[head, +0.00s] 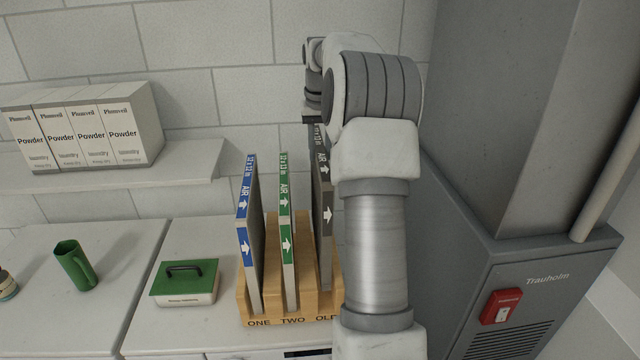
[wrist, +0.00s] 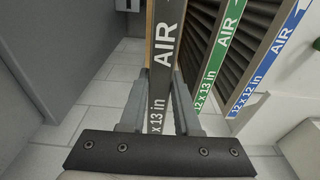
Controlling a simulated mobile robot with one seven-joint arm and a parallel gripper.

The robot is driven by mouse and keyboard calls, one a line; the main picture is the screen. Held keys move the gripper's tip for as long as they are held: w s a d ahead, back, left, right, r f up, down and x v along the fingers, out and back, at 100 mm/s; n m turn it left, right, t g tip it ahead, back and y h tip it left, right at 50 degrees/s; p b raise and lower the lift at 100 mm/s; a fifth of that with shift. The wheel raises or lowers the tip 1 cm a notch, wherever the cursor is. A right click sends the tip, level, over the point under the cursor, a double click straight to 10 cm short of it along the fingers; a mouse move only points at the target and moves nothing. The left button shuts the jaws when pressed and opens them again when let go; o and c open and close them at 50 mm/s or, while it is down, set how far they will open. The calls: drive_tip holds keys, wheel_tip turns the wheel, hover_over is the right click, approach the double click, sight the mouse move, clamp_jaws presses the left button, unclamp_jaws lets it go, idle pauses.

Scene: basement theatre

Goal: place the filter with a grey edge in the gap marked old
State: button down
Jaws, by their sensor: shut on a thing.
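The grey-edged filter (head: 325,240) stands upright at the OLD gap, the right one of the wooden rack (head: 274,309). Its lower end sits slightly higher in the head view than those of the other filters; I cannot tell whether it touches the gap's bottom. My gripper (wrist: 160,105) is shut on its grey edge (wrist: 161,75), one finger on each side. In the head view my arm hides most of the gripper and part of the rack's right side. A blue-edged filter (head: 247,230) stands in ONE and a green-edged filter (head: 287,225) in TWO.
A grey furnace cabinet (head: 540,265) with a red switch box (head: 500,306) stands close on the right. Powder boxes (head: 90,125) stand on the wall shelf (head: 110,178).

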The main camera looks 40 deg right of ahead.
wheel_tip(320, 180, down, 7)
drive_tip(key=shift+f, duration=0.3)
drive_tip(key=c, duration=0.6)
unclamp_jaws()
drive_tip(key=shift+f, duration=0.1)
drive_tip(key=r, duration=0.8)
drive_tip(key=s+r, duration=0.1)
drive_tip(key=r, duration=0.3)
drive_tip(key=shift+s+a, duration=0.1)
drive_tip(key=shift+a, duration=0.2)
drive_tip(key=shift+r, duration=0.15)
